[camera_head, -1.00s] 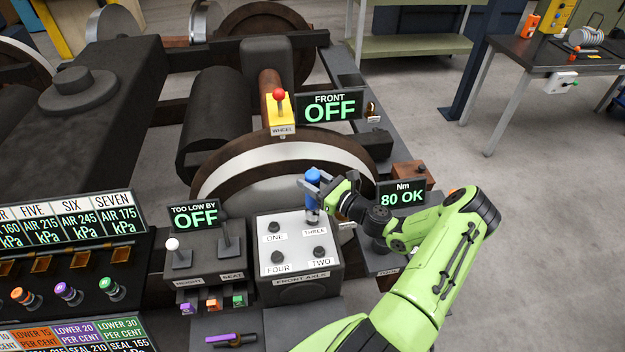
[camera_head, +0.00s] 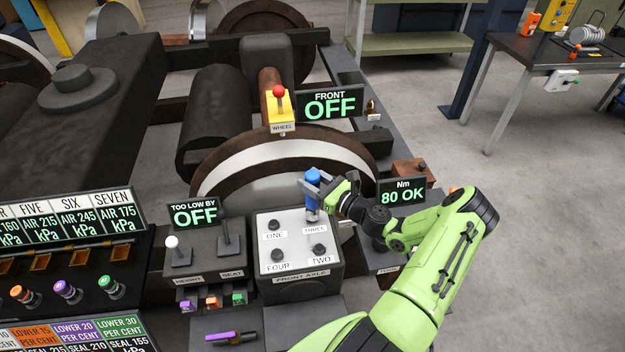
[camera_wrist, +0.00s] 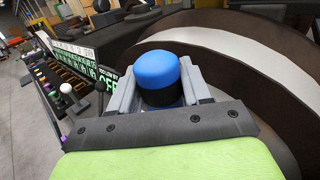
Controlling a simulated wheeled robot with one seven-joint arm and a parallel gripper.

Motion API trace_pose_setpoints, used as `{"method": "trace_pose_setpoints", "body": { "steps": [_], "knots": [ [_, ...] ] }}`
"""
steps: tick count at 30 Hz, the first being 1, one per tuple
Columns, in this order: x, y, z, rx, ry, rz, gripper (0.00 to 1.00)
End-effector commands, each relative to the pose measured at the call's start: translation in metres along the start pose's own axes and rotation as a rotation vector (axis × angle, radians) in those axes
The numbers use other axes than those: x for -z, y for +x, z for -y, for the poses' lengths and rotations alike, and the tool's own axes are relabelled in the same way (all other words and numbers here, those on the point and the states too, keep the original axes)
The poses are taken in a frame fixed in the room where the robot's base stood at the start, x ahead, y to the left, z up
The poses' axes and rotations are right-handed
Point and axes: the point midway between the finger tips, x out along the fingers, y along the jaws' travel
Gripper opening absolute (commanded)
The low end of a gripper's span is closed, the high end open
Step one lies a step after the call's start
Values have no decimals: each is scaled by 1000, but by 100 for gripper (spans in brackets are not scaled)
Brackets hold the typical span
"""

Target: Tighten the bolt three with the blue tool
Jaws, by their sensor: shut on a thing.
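The blue tool (camera_head: 313,192) stands upright over the spot labelled THREE on the front axle box (camera_head: 296,258). Bolt three is hidden beneath it. My gripper (camera_head: 316,187) is shut on the tool's upper part; in the wrist view the tool's blue cap (camera_wrist: 158,72) sits between the two fingers. The bolts ONE (camera_head: 274,225), TWO (camera_head: 319,249) and FOUR (camera_head: 278,255) show as dark heads on the box top. The torque display (camera_head: 402,194) reads "Nm 80 OK".
Left of the box are a lever panel (camera_head: 202,262) and a "TOO LOW BY" display (camera_head: 194,214) reading OFF. Behind stand the large wheel (camera_head: 250,160), a yellow wheel lever (camera_head: 281,110) and a FRONT display (camera_head: 330,106) reading OFF. A purple-handled tool (camera_head: 230,337) lies in front.

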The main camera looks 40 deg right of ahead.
Motion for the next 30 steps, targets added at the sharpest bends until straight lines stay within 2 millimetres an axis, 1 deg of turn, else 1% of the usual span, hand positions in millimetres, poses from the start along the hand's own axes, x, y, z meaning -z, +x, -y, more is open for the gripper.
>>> {"method": "trace_pose_setpoints", "body": {
  "steps": [7,18,30],
  "knots": [
    [-1,0,0,0,-1,4,0],
    [6,0,0,0,-1,4,0],
    [6,0,0,0,-1,4,0]
  ]
}}
